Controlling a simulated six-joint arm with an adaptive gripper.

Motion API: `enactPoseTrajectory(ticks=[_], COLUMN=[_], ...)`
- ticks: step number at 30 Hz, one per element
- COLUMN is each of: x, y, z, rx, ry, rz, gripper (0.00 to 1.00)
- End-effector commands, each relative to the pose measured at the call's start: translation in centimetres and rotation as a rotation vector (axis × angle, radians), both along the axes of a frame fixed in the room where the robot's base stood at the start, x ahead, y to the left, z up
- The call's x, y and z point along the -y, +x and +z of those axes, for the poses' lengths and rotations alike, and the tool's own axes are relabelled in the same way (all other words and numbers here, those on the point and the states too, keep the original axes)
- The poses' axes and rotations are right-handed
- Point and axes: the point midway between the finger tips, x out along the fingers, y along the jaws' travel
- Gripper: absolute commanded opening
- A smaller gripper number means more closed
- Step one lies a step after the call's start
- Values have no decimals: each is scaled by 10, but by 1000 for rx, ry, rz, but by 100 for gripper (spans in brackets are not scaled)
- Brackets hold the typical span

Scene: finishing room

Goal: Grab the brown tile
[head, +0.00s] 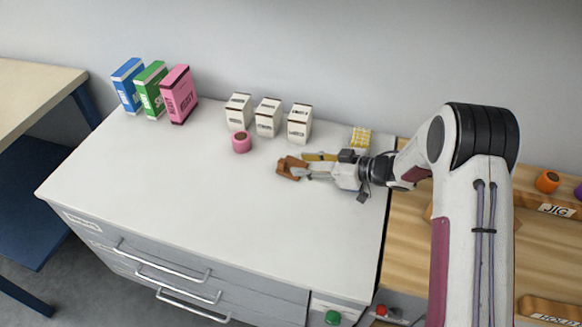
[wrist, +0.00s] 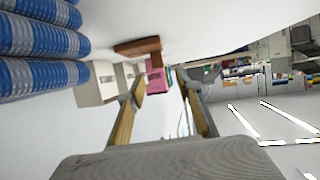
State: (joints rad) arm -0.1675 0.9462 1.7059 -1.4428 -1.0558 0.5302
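A brown piece (head: 289,167), which looks like the brown tile, lies on the white worktop right at the tips of my gripper (head: 303,164). In the wrist view the brown piece (wrist: 138,47) shows beyond the fingertips and off to one side, with an angular, L-like outline. My gripper (wrist: 162,88) is open, its two yellow-padded fingers apart with nothing seen between them. My gripper is low over the worktop, lying nearly flat and pointing left. Whether a finger touches the brown piece cannot be told.
Several white boxes (head: 268,117) and a pink roll (head: 241,142) stand behind the brown piece. Blue, green and pink boxes (head: 179,94) stand at the back left. A yellow patterned item (head: 361,138) is close behind my gripper. The worktop's front is clear.

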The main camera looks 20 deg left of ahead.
Motion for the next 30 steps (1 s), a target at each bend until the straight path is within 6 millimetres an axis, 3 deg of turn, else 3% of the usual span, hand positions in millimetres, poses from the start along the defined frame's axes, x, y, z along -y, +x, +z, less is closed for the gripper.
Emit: enactPoseTrajectory(ticks=[12,24,30], x=[-22,-24,-35], y=[5,6,8], z=[-10,-11,-17], rx=[0,0,0], ry=[0,0,0], rz=[0,-1,0], gripper=[35,35,35])
